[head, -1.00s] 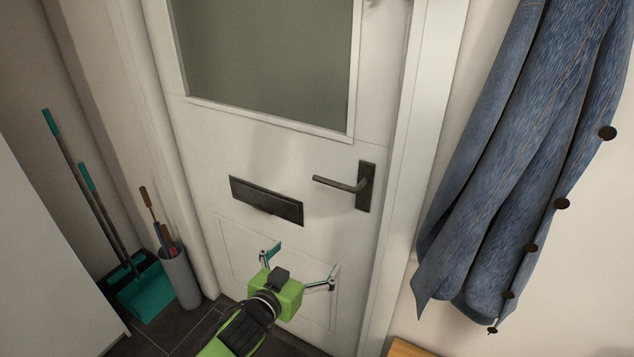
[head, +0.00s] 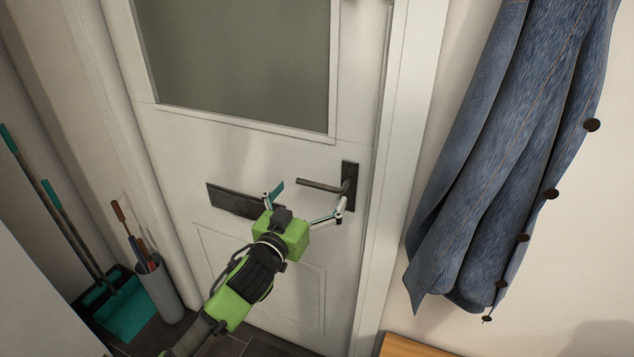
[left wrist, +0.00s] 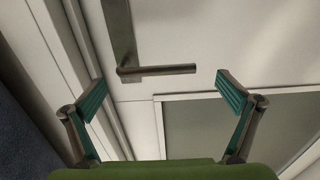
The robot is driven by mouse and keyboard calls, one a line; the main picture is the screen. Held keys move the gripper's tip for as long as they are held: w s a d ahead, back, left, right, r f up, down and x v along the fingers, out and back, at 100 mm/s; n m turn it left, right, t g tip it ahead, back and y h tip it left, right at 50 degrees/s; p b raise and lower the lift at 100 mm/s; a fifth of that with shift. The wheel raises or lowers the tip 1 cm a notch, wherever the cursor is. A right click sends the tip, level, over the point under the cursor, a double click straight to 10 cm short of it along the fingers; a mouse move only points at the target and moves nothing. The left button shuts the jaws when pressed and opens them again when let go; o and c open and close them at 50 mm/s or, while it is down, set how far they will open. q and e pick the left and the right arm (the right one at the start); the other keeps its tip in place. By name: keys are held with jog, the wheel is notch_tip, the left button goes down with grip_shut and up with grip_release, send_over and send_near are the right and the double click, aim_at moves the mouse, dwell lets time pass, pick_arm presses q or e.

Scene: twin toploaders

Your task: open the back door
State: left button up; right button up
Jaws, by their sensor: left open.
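The white back door (head: 265,155) fills the middle of the head view and looks shut. Its dark lever handle (head: 323,186) sits on an upright plate at the door's right side. In the left wrist view the handle (left wrist: 158,69) lies ahead between the open fingers, its lever level and the plate at the top. My left gripper (head: 307,204) is open and empty, just below and in front of the lever; it also shows in the left wrist view (left wrist: 163,88). I see no contact with the lever. My right gripper is not in view.
A dark letter slot (head: 228,200) is on the door, left of my gripper. A denim coat (head: 480,170) hangs on the right wall. A grey bin (head: 160,290) and a teal dustpan (head: 120,312) stand at lower left. A wooden edge (head: 405,347) is at bottom right.

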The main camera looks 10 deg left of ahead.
aim_at(316, 187)
pick_arm(q)
jog(key=shift+w+d, duration=0.2)
jog(key=shift+w, duration=0.8)
jog(key=shift+w+d, duration=0.2)
jog(key=shift+w, duration=0.8)
jog(key=c, duration=1.4)
